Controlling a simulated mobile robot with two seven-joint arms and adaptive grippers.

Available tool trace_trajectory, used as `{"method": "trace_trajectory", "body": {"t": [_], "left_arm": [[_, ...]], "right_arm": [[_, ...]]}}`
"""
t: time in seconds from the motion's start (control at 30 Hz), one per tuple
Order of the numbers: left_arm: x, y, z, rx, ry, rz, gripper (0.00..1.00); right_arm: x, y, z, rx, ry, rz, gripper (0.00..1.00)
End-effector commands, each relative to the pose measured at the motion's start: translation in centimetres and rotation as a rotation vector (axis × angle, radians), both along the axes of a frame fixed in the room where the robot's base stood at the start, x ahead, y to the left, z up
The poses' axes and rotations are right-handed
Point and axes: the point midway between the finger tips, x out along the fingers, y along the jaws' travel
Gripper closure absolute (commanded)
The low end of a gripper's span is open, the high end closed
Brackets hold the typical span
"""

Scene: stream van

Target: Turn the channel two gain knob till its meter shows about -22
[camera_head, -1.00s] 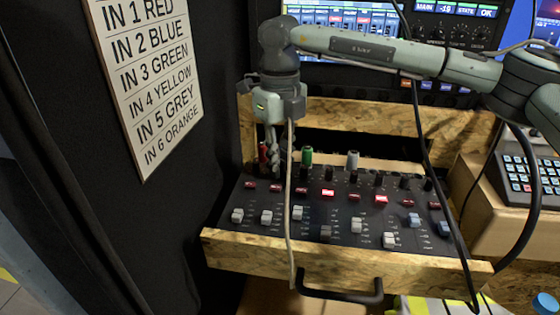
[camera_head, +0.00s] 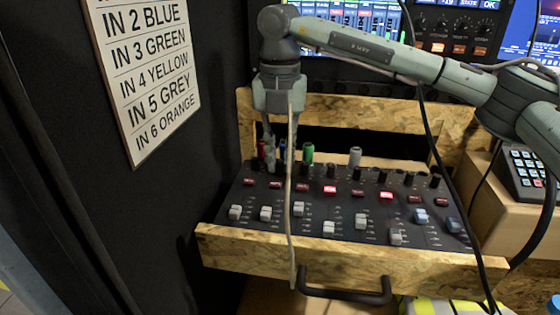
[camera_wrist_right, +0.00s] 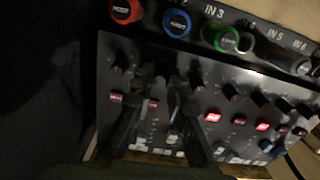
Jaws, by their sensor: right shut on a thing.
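The black mixer (camera_head: 345,215) lies in a wooden drawer, with a row of small black knobs along its back. My right gripper (camera_head: 279,167) points down over the second channel from the left, its fingers closed on the channel two gain knob. In the right wrist view the gripper's fingers (camera_wrist_right: 164,85) flank that knob, just below the blue plug (camera_wrist_right: 176,23); they largely hide it, and its pointer cannot be read. The meter screen (camera_head: 372,22) is partly cut off at the top, and its numbers are too small to read. My left gripper is not in view.
Red (camera_head: 262,149), green (camera_head: 308,153) and grey (camera_head: 355,157) plugs stand behind the knobs. Faders (camera_head: 299,209) fill the mixer's front. A thin cable hangs before my right gripper. A black wall with a label board (camera_head: 160,100) stands close at the left.

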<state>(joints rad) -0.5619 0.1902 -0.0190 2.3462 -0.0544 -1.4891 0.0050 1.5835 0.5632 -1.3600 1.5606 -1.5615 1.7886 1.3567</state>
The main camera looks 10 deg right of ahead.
Motion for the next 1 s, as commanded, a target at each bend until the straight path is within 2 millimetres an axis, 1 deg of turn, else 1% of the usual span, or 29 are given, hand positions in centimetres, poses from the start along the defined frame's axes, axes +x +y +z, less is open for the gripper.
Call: {"method": "trace_trajectory", "body": {"t": [0.2, 0.5, 0.7, 0.8, 1.0], "left_arm": [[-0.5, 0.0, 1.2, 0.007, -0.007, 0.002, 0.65], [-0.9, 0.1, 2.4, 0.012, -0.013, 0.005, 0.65], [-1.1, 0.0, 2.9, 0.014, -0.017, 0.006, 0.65], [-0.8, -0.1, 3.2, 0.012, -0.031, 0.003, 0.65], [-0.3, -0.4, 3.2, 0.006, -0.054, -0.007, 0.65]], "right_arm": [[0.1, 0.0, 0.0, 0.001, -0.003, -0.205, 1.00], [0.1, 0.0, 0.1, 0.000, -0.003, -0.458, 1.00], [0.1, 0.0, 0.1, 0.000, -0.003, -0.578, 1.00], [0.1, 0.0, 0.1, 0.001, -0.004, -0.619, 1.00], [0.1, 0.0, 0.2, 0.001, -0.004, -0.668, 1.00]]}}
